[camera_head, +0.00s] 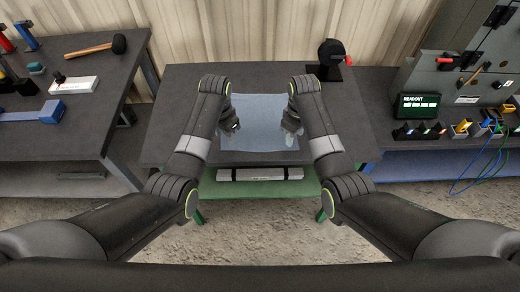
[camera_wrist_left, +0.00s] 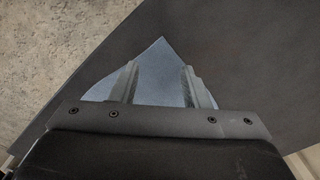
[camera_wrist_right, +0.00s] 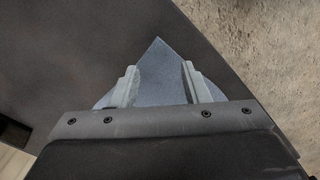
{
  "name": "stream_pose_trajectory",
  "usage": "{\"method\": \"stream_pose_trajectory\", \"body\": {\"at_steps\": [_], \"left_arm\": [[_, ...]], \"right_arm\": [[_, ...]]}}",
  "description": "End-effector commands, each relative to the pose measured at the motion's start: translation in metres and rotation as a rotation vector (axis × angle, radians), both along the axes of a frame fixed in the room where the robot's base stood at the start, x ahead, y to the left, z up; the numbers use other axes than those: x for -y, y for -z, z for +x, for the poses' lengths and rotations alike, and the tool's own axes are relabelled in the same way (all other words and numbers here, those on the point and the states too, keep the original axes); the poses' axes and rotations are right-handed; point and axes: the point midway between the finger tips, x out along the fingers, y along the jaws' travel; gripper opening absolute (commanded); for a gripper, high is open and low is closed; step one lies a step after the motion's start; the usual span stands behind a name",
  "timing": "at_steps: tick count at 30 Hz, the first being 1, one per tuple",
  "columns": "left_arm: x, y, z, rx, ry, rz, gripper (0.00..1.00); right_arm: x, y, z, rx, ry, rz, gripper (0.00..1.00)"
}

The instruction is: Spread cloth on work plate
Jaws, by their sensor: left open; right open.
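A blue-grey cloth (camera_head: 260,118) lies flat and roughly square on the dark top of the middle table (camera_head: 330,130). I cannot make out a separate work plate; the cloth may cover it. My left gripper (camera_head: 233,126) is over the cloth's left side, and my right gripper (camera_head: 291,124) is over its right side. In the left wrist view a pointed cloth corner (camera_wrist_left: 160,85) shows between the open fingers (camera_wrist_left: 160,68). In the right wrist view another corner (camera_wrist_right: 158,85) shows between the open fingers (camera_wrist_right: 158,66). I cannot tell whether the fingers touch the cloth.
A black device with a red handle (camera_head: 330,58) stands at the table's back right. The left bench (camera_head: 60,130) holds a mallet (camera_head: 95,45) and other tools. The right bench carries a grey panel with a readout (camera_head: 416,105). The table front is clear.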

Motion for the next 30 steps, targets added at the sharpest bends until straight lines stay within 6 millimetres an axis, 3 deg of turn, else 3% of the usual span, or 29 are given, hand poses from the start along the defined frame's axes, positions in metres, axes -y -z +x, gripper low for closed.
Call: {"method": "stream_pose_trajectory", "body": {"at_steps": [7, 23, 30], "left_arm": [[0.0, 0.026, 0.0, -0.001, -0.001, 0.001, 0.42], [-0.001, 0.035, 0.0, 0.001, -0.002, 0.001, 0.42], [-0.001, 0.034, 0.0, 0.001, -0.002, 0.001, 0.27]], "right_arm": [[0.001, 0.027, 0.0, -0.001, 0.001, -0.001, 0.42], [0.001, 0.035, 0.0, 0.001, 0.002, -0.001, 0.42], [0.001, 0.034, 0.0, 0.001, 0.002, -0.001, 0.27]]}}
